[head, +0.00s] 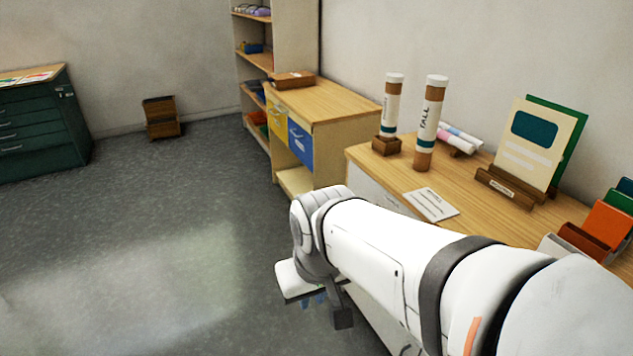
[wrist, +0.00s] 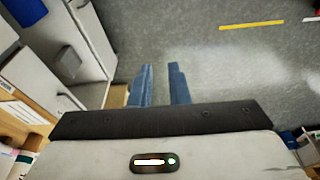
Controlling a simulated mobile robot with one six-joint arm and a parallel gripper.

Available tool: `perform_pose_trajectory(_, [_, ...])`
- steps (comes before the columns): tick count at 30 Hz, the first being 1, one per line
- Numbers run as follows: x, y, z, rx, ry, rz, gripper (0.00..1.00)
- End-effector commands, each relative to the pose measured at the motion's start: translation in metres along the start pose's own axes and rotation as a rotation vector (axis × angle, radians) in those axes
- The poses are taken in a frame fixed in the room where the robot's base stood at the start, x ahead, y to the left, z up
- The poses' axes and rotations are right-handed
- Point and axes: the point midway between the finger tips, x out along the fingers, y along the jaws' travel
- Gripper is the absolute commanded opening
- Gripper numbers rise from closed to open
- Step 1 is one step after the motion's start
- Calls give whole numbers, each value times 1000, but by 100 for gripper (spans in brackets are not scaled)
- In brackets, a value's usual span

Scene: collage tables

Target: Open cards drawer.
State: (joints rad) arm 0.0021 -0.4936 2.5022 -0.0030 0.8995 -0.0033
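My gripper (wrist: 160,86) is open, with bare floor showing between its two blue fingers. In the head view my gripper (head: 314,301) hangs over the floor at the left of the right-hand desk. A white drawer front (head: 378,194) shows under that desk top, partly hidden by my arm. A yellow drawer (head: 278,115) and a blue drawer (head: 300,146) sit in the wooden cabinet behind. I cannot read which drawer is labelled cards.
The desk top (head: 390,168) holds two tubes, a paper card (head: 431,204), a card stand and coloured folders. A green drawer cabinet (head: 42,125) stands far left. A small wooden box (head: 161,118) stands by the wall. The grey floor (head: 150,230) is clear.

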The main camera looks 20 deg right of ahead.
Motion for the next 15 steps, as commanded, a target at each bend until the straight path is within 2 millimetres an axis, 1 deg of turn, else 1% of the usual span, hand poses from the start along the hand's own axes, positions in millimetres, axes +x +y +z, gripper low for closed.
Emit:
perform_pose_trajectory(5, [4,4,-4,1,-11,18,16])
perform_pose_trajectory(6, [8,9,-8,1,-21,36,16])
perform_pose_trajectory(8, [15,8,-17,5,-42,76,16])
perform_pose_trajectory(11, [32,30,-40,4,-88,176,16])
perform_pose_trajectory(14, [54,64,-70,1,-142,304,16])
perform_pose_trajectory(15, [63,78,-82,-1,-161,357,16])
